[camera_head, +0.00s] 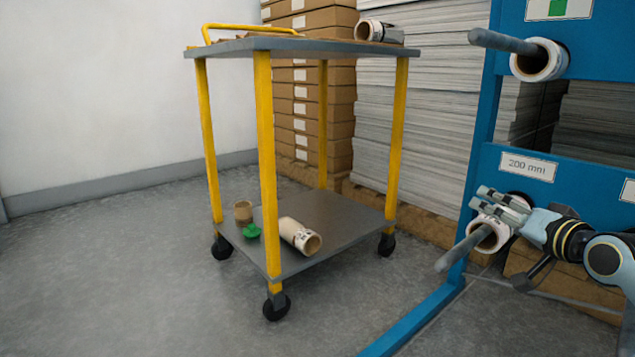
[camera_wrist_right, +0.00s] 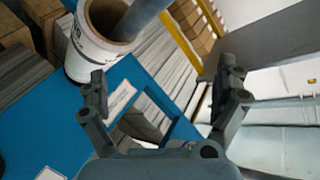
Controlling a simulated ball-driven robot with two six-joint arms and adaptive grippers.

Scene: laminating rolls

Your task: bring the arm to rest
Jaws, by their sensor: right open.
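My right arm comes in from the right edge of the head view. Its gripper (camera_head: 484,198) is open, with its fingers pointing left beside the blue rack, just above a white roll (camera_head: 490,236) on the lower peg (camera_head: 458,250). Whether the fingers touch that roll is unclear. In the right wrist view the two fingers (camera_wrist_right: 166,88) stand wide apart with nothing between them. A white roll on a grey peg (camera_wrist_right: 92,45) shows beyond the left finger. My left gripper is in neither view.
The blue rack (camera_head: 478,160) carries a "200 mm" label (camera_head: 527,167) and another roll (camera_head: 540,62) on its upper peg. A yellow-legged cart (camera_head: 345,218) holds rolls and a green piece (camera_head: 251,231). Boxes and stacked sheets stand behind. Floor at left is clear.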

